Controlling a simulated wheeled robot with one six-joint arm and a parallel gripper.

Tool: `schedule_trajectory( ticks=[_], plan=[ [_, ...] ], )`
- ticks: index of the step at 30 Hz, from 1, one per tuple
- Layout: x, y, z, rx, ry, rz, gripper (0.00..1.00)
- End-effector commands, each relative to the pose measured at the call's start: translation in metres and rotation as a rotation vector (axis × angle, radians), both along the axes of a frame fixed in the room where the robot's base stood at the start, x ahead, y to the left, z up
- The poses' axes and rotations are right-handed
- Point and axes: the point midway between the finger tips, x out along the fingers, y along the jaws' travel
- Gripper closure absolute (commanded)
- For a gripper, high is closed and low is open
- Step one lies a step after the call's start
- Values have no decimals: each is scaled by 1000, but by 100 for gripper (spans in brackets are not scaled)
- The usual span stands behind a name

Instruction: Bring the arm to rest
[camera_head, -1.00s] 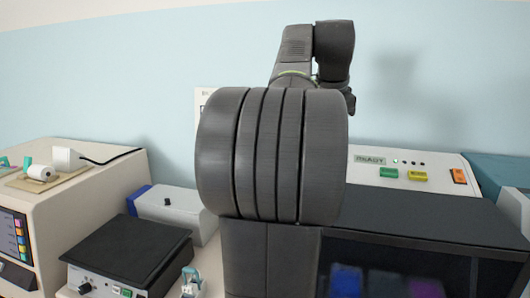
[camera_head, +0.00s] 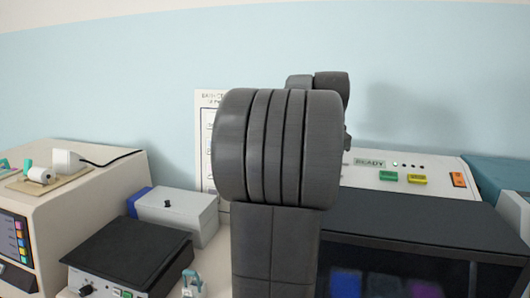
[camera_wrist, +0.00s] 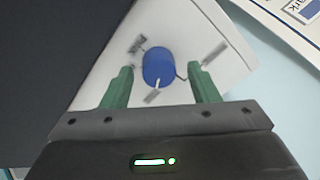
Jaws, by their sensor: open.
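I cannot tell how far the fingers are from the knob. In the head view my dark grey arm (camera_head: 277,150) stands folded in the middle, and the gripper is hidden behind it.
A staining machine (camera_head: 420,215) with a READY panel is at right. At left are a beige machine (camera_head: 75,205), a black-topped device (camera_head: 130,250) and a grey box with a blue end (camera_head: 178,212). A poster (camera_head: 207,130) hangs behind the arm.

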Motion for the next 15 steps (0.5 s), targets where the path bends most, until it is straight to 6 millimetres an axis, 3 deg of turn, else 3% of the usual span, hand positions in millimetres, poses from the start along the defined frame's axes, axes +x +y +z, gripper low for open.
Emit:
schedule_trajectory(
  ticks=[15],
  plan=[
    [0, 0, 1, -146, 42, 383, 45]
  ],
)
